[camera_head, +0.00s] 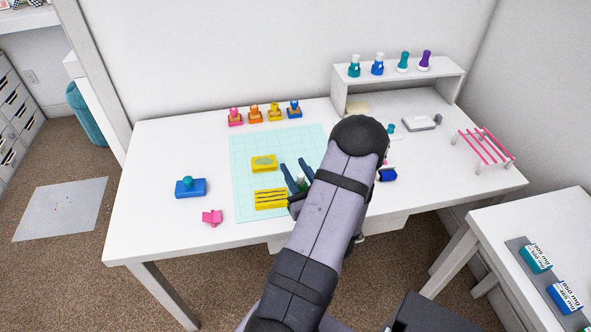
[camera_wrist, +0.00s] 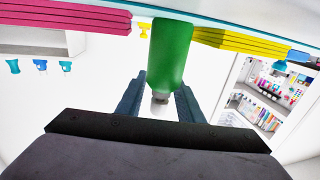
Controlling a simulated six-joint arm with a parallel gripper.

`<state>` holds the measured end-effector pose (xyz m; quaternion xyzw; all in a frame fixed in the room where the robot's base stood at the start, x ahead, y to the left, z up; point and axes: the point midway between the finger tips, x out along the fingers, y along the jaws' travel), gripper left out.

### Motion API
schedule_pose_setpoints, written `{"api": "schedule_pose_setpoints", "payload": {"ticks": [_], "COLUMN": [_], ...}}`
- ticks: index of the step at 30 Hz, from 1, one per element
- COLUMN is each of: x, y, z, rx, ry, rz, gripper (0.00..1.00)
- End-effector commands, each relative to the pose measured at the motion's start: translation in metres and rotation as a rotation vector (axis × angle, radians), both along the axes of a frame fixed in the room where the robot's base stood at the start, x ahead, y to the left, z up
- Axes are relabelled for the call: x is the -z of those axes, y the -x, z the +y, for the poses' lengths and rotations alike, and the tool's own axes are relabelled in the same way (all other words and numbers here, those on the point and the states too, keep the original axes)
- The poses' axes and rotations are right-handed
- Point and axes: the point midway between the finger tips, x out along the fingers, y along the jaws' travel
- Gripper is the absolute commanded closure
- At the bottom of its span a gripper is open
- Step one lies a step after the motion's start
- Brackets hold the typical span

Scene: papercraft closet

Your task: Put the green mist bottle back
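The green mist bottle (camera_wrist: 170,52) shows in the wrist view with its pale cap (camera_wrist: 160,101) between my gripper's fingers. That picture is upside down, and the bottle appears to stand upright on the mat. In the head view a little of the bottle (camera_head: 301,185) shows between the dark fingers, the rest hidden by my arm. My gripper (camera_head: 292,163) is low over the right part of the mat, its fingers spread on either side of the bottle. In the wrist view gaps show between the fingers (camera_wrist: 159,95) and the cap. The white shelf (camera_head: 440,72) stands at the back right.
Several bottles (camera_head: 378,65) stand on the shelf top. Yellow blocks (camera_head: 264,163) lie on the pale blue mat (camera_head: 245,190). Small coloured stamps (camera_head: 255,114) line the back. A blue block (camera_head: 190,187) sits left. A pink rack (camera_head: 485,147) stands right. My arm hides the middle right.

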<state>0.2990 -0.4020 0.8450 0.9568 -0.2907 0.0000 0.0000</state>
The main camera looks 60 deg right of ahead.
Motion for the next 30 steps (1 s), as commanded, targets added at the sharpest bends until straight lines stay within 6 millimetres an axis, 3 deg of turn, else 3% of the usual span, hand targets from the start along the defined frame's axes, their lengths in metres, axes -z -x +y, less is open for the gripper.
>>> {"api": "schedule_pose_setpoints", "payload": {"ticks": [8,21,30], "x": [-0.001,0.007,0.005], "y": [0.0,0.045,0.059], "z": [0.0,0.032,0.042], "rx": [0.0,0.004,0.001], "ry": [0.0,-0.002,0.0], "rz": [0.0,-0.001,0.0], "gripper": [0.66,0.66,0.66]}}
